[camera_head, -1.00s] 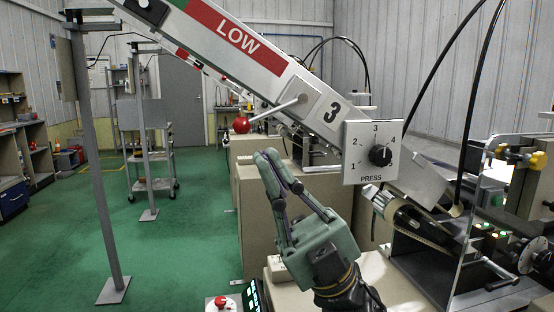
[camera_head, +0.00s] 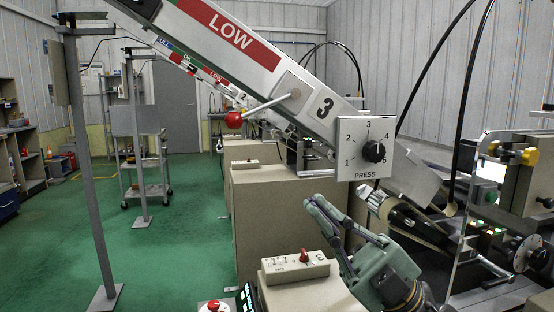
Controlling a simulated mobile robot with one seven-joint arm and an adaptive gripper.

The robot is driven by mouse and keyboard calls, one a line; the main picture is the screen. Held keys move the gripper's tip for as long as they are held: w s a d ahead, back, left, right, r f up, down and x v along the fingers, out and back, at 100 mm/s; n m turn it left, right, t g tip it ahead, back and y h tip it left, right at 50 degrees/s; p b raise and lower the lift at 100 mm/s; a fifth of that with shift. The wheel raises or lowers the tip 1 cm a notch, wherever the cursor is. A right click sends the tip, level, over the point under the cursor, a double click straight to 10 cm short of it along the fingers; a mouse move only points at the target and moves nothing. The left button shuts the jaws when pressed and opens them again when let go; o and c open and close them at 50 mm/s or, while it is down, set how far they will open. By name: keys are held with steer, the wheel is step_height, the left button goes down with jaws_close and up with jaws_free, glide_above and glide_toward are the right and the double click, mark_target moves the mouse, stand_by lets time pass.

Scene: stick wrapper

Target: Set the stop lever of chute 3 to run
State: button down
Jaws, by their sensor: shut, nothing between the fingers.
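The chute marked 3 (camera_head: 263,65) slopes down from upper left to right, with a red LOW band on its side. The stop lever (camera_head: 265,106), a pale rod with a red ball (camera_head: 234,120), pivots on a plate beside the 3. It points left and slightly down from the pivot. I cannot read any run or stop mark by it. My gripper (camera_head: 322,212) is shut and empty, below and to the right of the lever, clear of it and pointing up and left.
A PRESS dial (camera_head: 367,148) hangs at the chute's lower end, above my gripper. A small box with a red knob (camera_head: 297,268) stands just left of my gripper. Rollers and machinery (camera_head: 410,217) fill the right. The green floor at left is open around a grey post (camera_head: 90,170).

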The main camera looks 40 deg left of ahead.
mark_target(263, 107)
steer(key=w+a+p+x, duration=0.1)
steer(key=p+x, duration=0.5)
steer(key=x, duration=0.6)
steer(key=shift+w+a, duration=0.45)
steer(key=shift+a, duration=0.1)
steer(key=shift+w+y, duration=0.15)
steer(key=shift+y, duration=0.15)
